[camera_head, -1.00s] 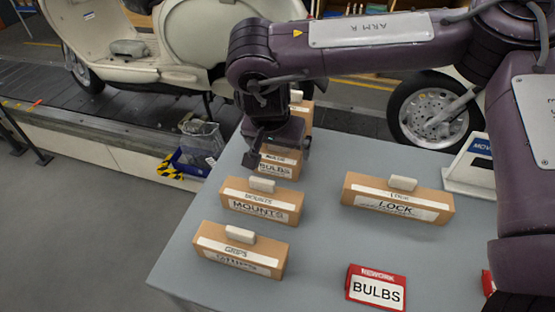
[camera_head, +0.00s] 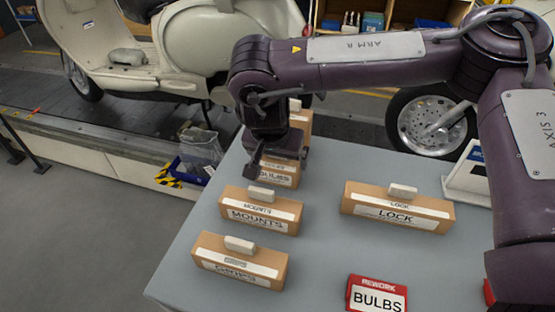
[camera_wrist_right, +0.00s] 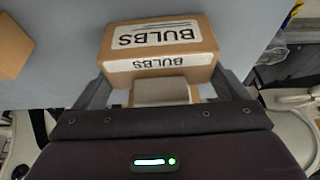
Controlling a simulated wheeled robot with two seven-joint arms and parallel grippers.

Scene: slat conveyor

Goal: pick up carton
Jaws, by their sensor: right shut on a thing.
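The BULBS carton (camera_head: 282,177), a brown box with a white label, is in the back row on the left part of the grey table, partly covered by my right gripper (camera_head: 277,160) in the head view. In the right wrist view the carton (camera_wrist_right: 158,50) sits between the two fingers of my right gripper (camera_wrist_right: 163,92), with its pale block (camera_wrist_right: 161,91) facing the palm. The right gripper is shut on this carton. Whether the carton is clear of the table cannot be told. My left gripper is not in view.
The grey table (camera_head: 330,250) also bears the MOUNTS carton (camera_head: 232,205), the GRIPS carton (camera_head: 215,252), the LOCK carton (camera_head: 360,199) and a red BULBS rework sign (camera_head: 377,281). Another carton (camera_head: 303,120) stands behind the gripper. A cream scooter (camera_head: 190,50) stands on the conveyor beyond.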

